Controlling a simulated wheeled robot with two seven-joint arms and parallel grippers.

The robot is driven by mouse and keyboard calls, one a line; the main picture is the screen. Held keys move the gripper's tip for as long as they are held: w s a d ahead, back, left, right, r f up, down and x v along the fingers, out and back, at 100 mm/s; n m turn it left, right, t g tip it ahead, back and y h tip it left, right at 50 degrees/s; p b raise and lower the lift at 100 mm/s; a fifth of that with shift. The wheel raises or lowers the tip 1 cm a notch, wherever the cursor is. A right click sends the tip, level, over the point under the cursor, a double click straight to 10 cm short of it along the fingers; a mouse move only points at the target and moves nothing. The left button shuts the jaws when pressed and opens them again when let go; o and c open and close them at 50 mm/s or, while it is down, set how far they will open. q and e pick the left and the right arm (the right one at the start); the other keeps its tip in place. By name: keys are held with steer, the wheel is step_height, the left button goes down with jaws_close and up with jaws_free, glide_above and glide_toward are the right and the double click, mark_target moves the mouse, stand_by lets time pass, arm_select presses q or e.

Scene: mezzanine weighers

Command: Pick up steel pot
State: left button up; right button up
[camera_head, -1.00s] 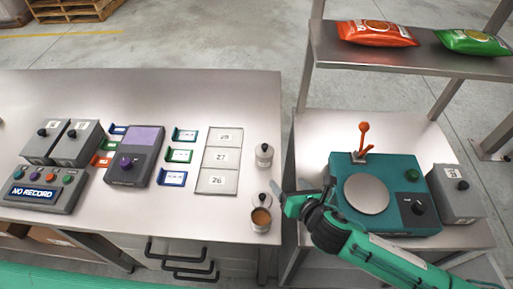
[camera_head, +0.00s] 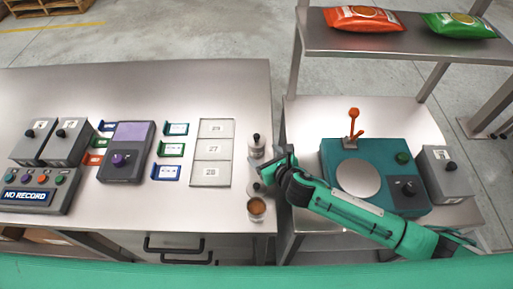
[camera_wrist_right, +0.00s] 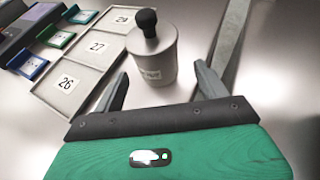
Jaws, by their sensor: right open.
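The steel pot (camera_head: 256,148), a small grey cylinder with a black knob on top, stands upright near the right edge of the left table. It also shows in the right wrist view (camera_wrist_right: 153,65), with a label on its side. My right gripper (camera_head: 272,166) is just to the right and on the near side of the pot. In the right wrist view my right gripper (camera_wrist_right: 158,84) is open, with the pot beyond and roughly between its fingertips. I cannot tell whether a finger touches it. My left gripper is not in view.
A framed tray of numbered plates (camera_head: 212,152) lies left of the pot. A teal machine (camera_head: 400,160) with an orange lever stands on the right table, under a shelf (camera_head: 400,42).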

mark_target(261, 152)
steer(key=shift+w+a+f, duration=0.1)
steer(key=shift+w+a, duration=0.2)
steer(key=shift+p+x, duration=0.55)
steer(key=shift+x, duration=1.45)
steer(key=shift+f, duration=0.2)
steer(key=shift+c, duration=0.4)
steer(key=shift+r, duration=0.1)
steer(key=c, duration=1.2)
steer(key=shift+r, duration=0.1)
steer(key=shift+r+b, duration=0.75)
steer(key=shift+r, duration=9.15)
